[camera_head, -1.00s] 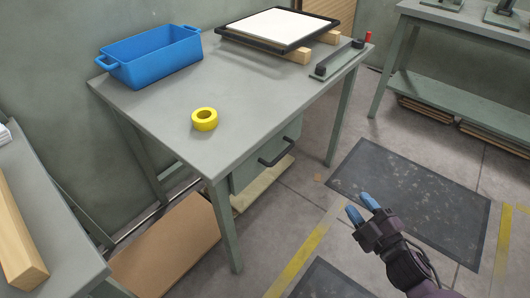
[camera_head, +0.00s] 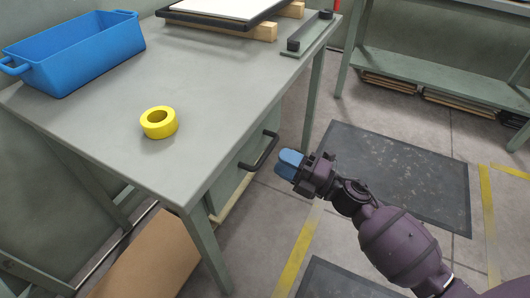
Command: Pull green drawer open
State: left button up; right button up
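The green drawer (camera_head: 231,177) sits under the tabletop of a grey-green table, on its right side, and looks shut. Its dark bar handle (camera_head: 262,152) sticks out from the front. My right gripper (camera_head: 289,163), with blue fingertips, is just to the right of the handle in the picture, with a small gap showing between them. The fingertips overlap in this view, so their opening cannot be made out. My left gripper is not in view.
The table (camera_head: 185,90) carries a yellow tape roll (camera_head: 158,123), a blue bin (camera_head: 75,55) and a framed white board (camera_head: 225,8). A cardboard box (camera_head: 150,262) stands under it. A dark mat (camera_head: 400,175) lies on open floor to the right.

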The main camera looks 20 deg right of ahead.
aim_at(266, 151)
jog(key=shift+x, duration=2.55)
grip_shut()
